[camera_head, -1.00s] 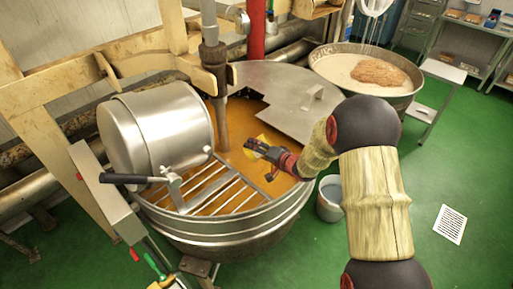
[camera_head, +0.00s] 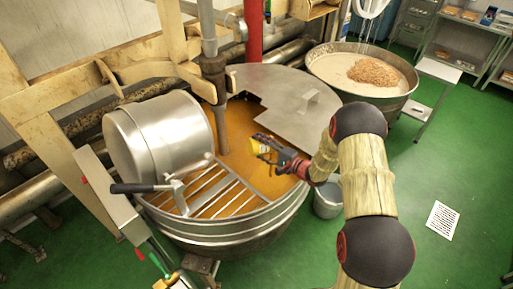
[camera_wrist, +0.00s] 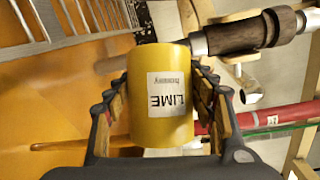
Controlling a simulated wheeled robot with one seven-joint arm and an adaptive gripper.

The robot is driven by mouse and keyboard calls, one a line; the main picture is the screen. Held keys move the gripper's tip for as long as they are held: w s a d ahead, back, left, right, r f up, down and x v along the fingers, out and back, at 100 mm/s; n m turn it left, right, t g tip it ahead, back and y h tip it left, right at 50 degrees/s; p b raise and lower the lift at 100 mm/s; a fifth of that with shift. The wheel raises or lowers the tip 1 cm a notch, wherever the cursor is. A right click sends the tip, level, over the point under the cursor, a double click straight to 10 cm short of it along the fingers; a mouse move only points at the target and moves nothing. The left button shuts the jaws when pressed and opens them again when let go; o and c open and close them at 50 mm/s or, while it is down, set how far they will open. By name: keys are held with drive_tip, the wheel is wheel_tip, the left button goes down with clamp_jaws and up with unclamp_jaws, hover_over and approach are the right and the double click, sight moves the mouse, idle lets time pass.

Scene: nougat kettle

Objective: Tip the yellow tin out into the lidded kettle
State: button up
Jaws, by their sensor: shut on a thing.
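The yellow tin (camera_head: 258,147) is in my gripper (camera_head: 265,148), over the orange contents (camera_head: 240,118) of the big steel kettle (camera_head: 262,222). In the wrist view the tin (camera_wrist: 158,120) sits between both fingers (camera_wrist: 160,85), its label reading LIME upside down. The tin's opening and inside are hidden, and I cannot tell whether anything is leaving it. The kettle's flat steel lid (camera_head: 290,88) covers its back right part. The uncovered part lies left of and in front of the lid, with a slotted grate at the front left.
A steel drum (camera_head: 160,135) with a black-handled lever stands over the kettle's left side. A vertical shaft (camera_head: 215,90) rises behind the tin. A grey bucket (camera_head: 328,200) stands on the floor right of the kettle. An open pan (camera_head: 350,75) is at the back right.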

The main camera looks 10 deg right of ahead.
drive_tip(key=r+m+t, duration=0.1)
drive_tip(key=m, duration=0.1)
drive_tip(key=d+r+m+t+y, duration=0.1)
drive_tip(key=d+r+m, duration=0.1)
drive_tip(key=m, duration=0.1)
drive_tip(key=shift+w+d+r+m+t, duration=0.1)
drive_tip(key=shift+w+d+m+t, duration=0.2)
drive_tip(key=shift+t, duration=0.1)
drive_tip(key=shift+c, duration=0.2)
